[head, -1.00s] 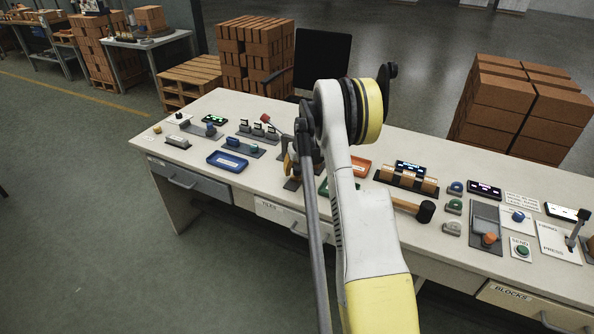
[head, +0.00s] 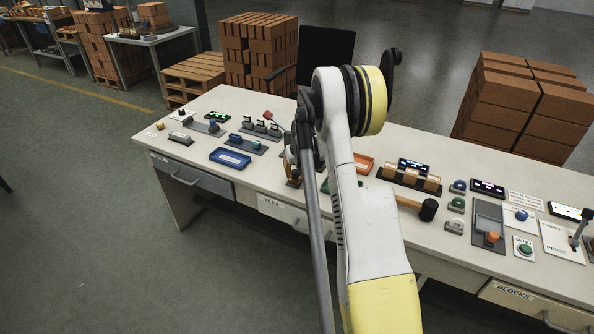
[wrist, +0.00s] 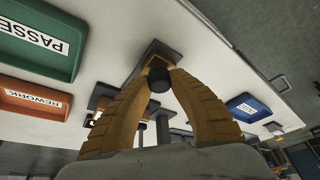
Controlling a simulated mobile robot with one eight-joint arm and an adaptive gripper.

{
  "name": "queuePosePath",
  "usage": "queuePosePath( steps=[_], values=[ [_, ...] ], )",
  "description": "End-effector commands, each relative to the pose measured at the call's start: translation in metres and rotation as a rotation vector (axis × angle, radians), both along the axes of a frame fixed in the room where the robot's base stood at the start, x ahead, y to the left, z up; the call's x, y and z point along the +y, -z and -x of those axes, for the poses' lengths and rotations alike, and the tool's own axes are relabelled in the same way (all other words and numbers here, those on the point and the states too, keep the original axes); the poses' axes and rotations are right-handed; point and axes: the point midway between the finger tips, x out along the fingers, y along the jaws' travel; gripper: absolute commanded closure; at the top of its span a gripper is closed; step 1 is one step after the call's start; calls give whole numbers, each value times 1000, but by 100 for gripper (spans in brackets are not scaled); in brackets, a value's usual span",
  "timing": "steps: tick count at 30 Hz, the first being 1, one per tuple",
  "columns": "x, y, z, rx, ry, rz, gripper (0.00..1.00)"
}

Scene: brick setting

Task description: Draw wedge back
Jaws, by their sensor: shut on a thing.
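My gripper (wrist: 160,72) shows in the wrist view with its two ribbed yellow-orange fingers closed around a dark round knob (wrist: 159,84). The knob sits in front of a brown and dark grey fixture (wrist: 151,58) on the table; it looks like the wedge's handle, but the wedge itself cannot be told apart. In the head view my arm covers most of this spot, and only a small part of the gripper area shows left of the arm.
The white table (head: 215,185) carries a blue tray (head: 230,158) to the left. In the wrist view, green (wrist: 62,66) and orange REWORK (wrist: 55,108) trays lie left of the fingers. A black-headed mallet (head: 428,209) and button panels stand right of my arm.

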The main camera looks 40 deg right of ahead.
Motion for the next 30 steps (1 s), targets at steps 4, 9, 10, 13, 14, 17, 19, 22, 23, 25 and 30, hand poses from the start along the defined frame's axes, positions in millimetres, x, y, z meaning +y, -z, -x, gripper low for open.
queuePosePath(
  steps=[4,9,10,13,14,17,19,22,23,25,30],
  values=[
    [3,1,0,3,-2,-5,50],
    [2,1,0,2,-2,-3,50],
    [2,1,0,2,-2,-3,50],
    [2,0,0,2,-2,-3,50],
    [2,-1,1,2,-2,-3,50],
    [3,-11,4,2,-2,-3,50],
    [5,-22,9,2,-1,-4,50],
    [8,-43,17,2,-1,-4,50],
    [9,-50,19,2,-2,-3,50],
    [12,-64,25,2,-2,-3,50],
    [17,-94,36,2,-2,-4,50]
  ],
)
